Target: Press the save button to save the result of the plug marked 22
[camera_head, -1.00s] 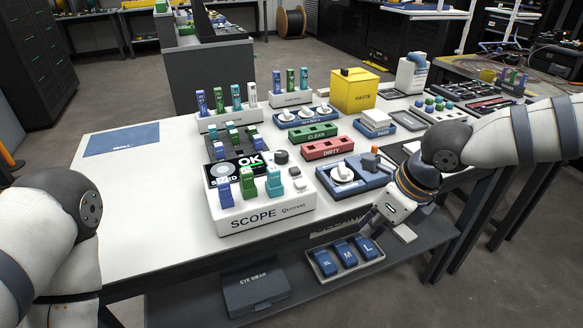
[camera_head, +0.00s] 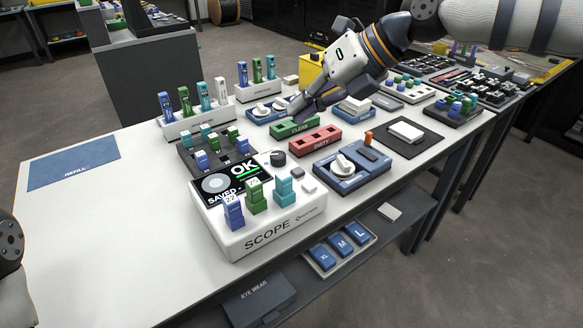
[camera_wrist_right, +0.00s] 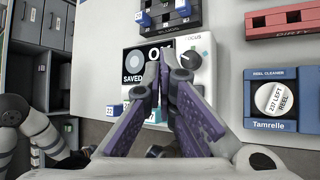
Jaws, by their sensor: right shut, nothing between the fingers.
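The white scope box (camera_head: 262,238) stands at the table's front. Its screen (camera_head: 230,180) reads OK and SAVED; it also shows in the right wrist view (camera_wrist_right: 134,64), partly hidden by my fingers. A blue plug marked 22 (camera_head: 234,213) stands upright at the left of the scope's front row, beside a green and a teal plug. My right gripper (camera_head: 293,113) is shut and empty, in the air behind the scope. My left gripper is out of view.
A dark plug holder (camera_head: 215,160) stands behind the scope. Green CLEAN (camera_head: 295,127) and red DIRTY (camera_head: 316,141) blocks and a blue reel cleaner (camera_head: 352,178) are to its right. A blue REFILL mat (camera_head: 73,163) lies left; the table's left front is clear.

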